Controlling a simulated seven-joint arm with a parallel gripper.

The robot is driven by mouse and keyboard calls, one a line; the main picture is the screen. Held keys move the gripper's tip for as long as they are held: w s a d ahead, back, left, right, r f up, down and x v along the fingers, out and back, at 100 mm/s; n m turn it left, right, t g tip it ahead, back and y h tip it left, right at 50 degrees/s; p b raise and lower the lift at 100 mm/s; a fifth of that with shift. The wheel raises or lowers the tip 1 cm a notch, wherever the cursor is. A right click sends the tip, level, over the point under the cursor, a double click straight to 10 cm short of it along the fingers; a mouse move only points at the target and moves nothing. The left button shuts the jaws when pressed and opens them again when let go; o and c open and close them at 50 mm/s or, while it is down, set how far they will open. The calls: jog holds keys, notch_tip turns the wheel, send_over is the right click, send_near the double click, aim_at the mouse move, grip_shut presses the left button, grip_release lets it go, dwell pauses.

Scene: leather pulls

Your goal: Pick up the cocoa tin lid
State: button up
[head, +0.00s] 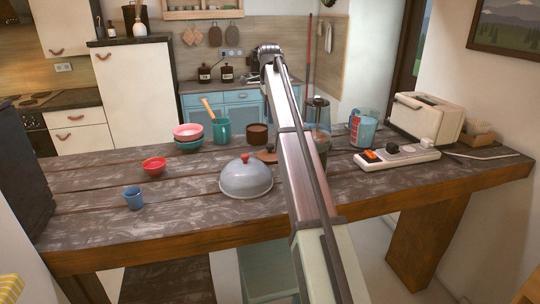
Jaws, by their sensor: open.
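A brown round lid with a small knob (265,156), which looks like the cocoa tin lid, lies on the wooden table. It is just behind the grey dome cover with a red knob (246,180), which hides part of its near side. My arm crosses close to its right edge. A dark brown open tin (257,134) stands behind the lid, apart from it. My arm rises from the bottom of the picture to a metal joint above the table's far edge. My gripper is not visible.
Red bowl (154,166), blue cup (133,198), stacked pink and green bowls (188,133) and teal utensil pot (221,130) stand left. A coffee press (321,125), measuring jug (362,129), power strip (397,156) and toaster (425,117) stand right. The table's front left is clear.

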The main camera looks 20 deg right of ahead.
send_over(270, 145)
notch_tip(270, 145, down, 8)
jog(key=shift+s+a+r, duration=0.1)
jog(key=shift+s, duration=0.05)
jog(key=shift+w+f, duration=0.15)
jog(key=shift+f, duration=1.35)
jog(key=shift+w+f, duration=0.1)
jog(key=shift+f, duration=1.35)
jog(key=shift+c, duration=0.3)
jog(key=c, duration=1)
jog(key=shift+r, duration=0.15)
